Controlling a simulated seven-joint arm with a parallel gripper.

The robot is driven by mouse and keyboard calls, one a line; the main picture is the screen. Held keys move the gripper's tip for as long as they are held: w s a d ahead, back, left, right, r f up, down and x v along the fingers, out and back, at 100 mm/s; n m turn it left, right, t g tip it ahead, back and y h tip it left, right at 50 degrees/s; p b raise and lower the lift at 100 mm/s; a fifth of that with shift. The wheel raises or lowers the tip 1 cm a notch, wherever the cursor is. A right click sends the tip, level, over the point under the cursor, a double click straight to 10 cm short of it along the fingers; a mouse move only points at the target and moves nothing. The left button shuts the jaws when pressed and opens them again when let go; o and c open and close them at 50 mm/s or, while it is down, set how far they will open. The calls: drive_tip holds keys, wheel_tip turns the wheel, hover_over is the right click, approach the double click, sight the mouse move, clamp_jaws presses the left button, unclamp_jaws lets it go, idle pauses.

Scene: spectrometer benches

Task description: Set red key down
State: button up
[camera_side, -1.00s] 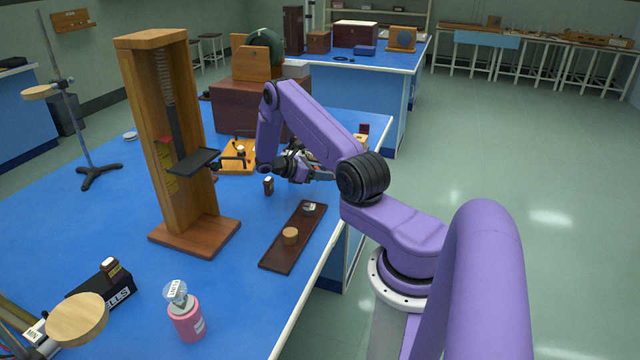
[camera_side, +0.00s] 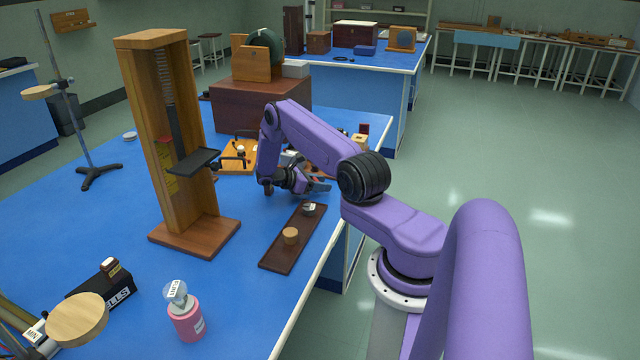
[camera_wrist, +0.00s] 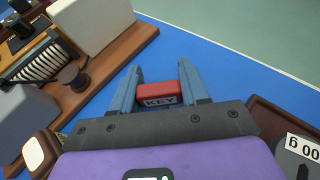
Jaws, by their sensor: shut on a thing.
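The red key (camera_wrist: 158,96) is a small red block with a label reading KEY. It sits between the two blue-grey fingers of my gripper (camera_wrist: 160,74) in the wrist view. My gripper is shut on it. In the side view my gripper (camera_side: 316,187) is low over the blue bench, just beyond the dark wooden board (camera_side: 280,257). The key cannot be made out there. I cannot tell whether its underside touches the bench.
A wooden apparatus (camera_wrist: 128,42) with a coil stands at upper left in the wrist view. A small brown block with a pale face (camera_wrist: 37,152) is at lower left. A tall wooden stand (camera_side: 138,120) is left of my arm. Bare blue bench (camera_wrist: 215,55) lies beyond the fingers.

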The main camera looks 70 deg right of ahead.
drive_tip(key=o, duration=1)
drive_tip(key=shift+o, duration=0.2)
drive_tip(key=shift+r, duration=0.15)
drive_tip(key=v, duration=0.7)
drive_tip(key=shift+w+a+r, duration=0.1)
drive_tip(key=shift+w+a, duration=0.05)
